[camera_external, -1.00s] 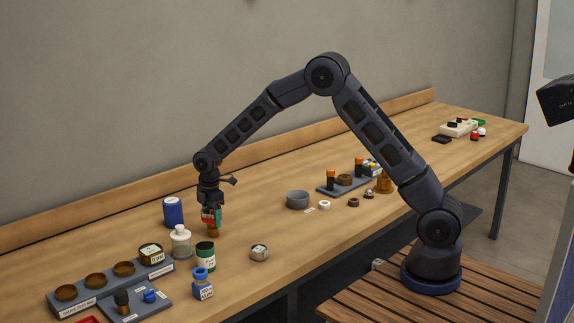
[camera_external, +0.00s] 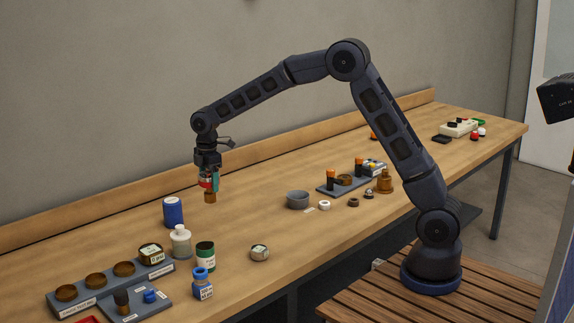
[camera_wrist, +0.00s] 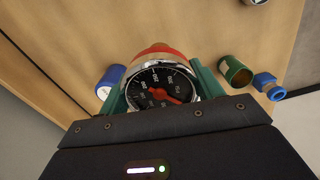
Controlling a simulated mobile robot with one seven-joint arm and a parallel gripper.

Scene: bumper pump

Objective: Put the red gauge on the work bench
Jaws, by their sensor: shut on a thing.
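The red gauge (camera_wrist: 158,85) has a round black dial with white marks and a chrome rim, with red at its far side. In the wrist view it sits between the green fingers of my gripper (camera_wrist: 162,88). My gripper (camera_external: 209,183) is shut on it. In the outside view the gauge (camera_external: 205,183) shows as a small red patch with a brownish end below it, held above the bench. The work bench (camera_external: 330,240) is a long wooden top along the wall. The gauge's lower end is clear of the bench surface.
A grey ring (camera_external: 298,199) and a tray of parts (camera_external: 326,189) lie to the right. The bench between is mostly clear.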

